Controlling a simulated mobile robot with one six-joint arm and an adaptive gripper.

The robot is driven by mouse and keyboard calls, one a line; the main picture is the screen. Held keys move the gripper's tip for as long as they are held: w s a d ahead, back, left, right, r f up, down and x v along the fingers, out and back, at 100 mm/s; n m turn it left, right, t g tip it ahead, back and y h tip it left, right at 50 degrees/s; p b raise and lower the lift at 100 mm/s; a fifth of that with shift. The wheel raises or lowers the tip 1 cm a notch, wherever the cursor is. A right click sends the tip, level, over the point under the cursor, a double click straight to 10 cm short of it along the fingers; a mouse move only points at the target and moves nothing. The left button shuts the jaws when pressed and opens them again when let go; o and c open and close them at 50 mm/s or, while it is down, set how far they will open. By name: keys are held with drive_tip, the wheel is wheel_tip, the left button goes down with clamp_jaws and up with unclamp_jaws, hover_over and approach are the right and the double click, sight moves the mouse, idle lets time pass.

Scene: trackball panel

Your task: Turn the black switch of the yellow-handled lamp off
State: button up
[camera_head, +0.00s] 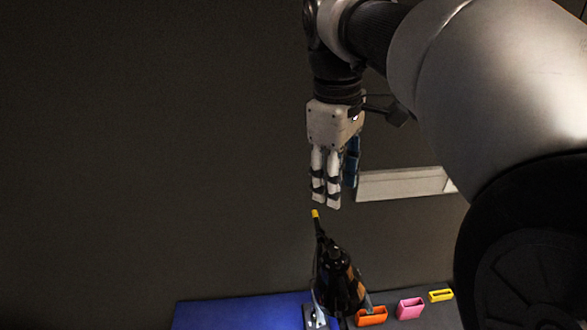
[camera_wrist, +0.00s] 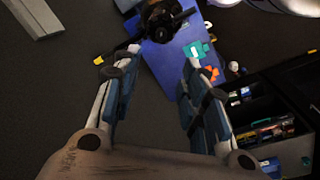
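A black lamp (camera_head: 338,285) stands at the bottom centre of the head view. A thin black arm with a yellow end (camera_head: 315,213) rises from it. In the wrist view the lamp (camera_wrist: 160,15) is at the top centre, and the yellow end (camera_wrist: 98,60) lies just left of the left finger. I cannot make out the black switch or its position. My gripper (camera_head: 326,205) points down, its fingertips just above the yellow end in the head view. In the wrist view my gripper (camera_wrist: 160,62) is open, with nothing between its fingers.
A blue mat (camera_head: 240,313) lies by the lamp. Orange (camera_head: 371,317), pink (camera_head: 411,309) and yellow (camera_head: 441,295) holders stand to its right. A pale ledge (camera_head: 400,183) is behind my gripper. The wrist view shows a dark open cabinet (camera_wrist: 240,82) holding items at right.

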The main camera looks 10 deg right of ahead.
sight(334, 247)
drive_tip(key=f, duration=0.5)
drive_tip(key=d+f+b, duration=0.1)
drive_tip(key=f, duration=0.5)
drive_tip(key=w+f+b, duration=0.1)
drive_tip(key=f, duration=0.4)
drive_tip(key=shift+d+f, duration=0.2)
drive_tip(key=shift+f, duration=0.1)
clamp_jaws()
